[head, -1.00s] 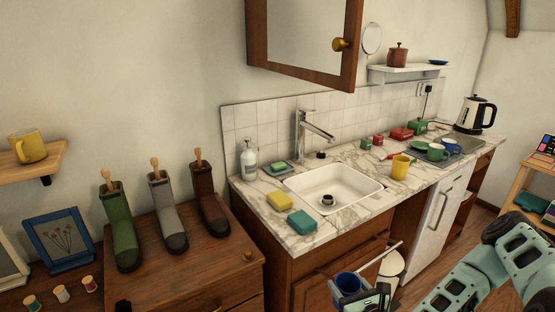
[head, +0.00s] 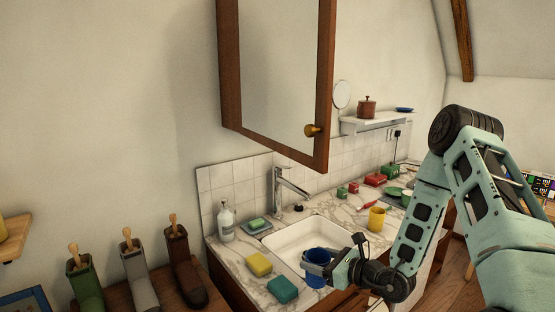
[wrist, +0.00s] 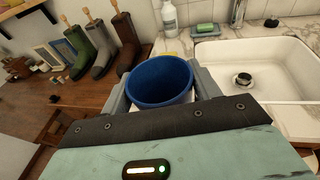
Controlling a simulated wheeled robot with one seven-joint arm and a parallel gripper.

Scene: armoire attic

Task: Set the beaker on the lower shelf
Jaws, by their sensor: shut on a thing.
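The blue beaker (head: 318,279) is upright in my gripper (head: 317,258), near the front of the sink. In the wrist view, the beaker (wrist: 160,80) shows its open rim and empty-looking inside between the two grey fingers (wrist: 160,92), which are shut on it. A wooden shelf (head: 14,238) shows at the left edge. A small white shelf (head: 376,124) on the wall at right bears a brown pot (head: 367,106) and a blue dish (head: 404,109). I cannot tell which shelf is the lower one.
A mirrored wall cabinet (head: 273,75) with a brass knob (head: 310,130) hangs above the sink (head: 309,236). The faucet (head: 286,188) rises behind the sink.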

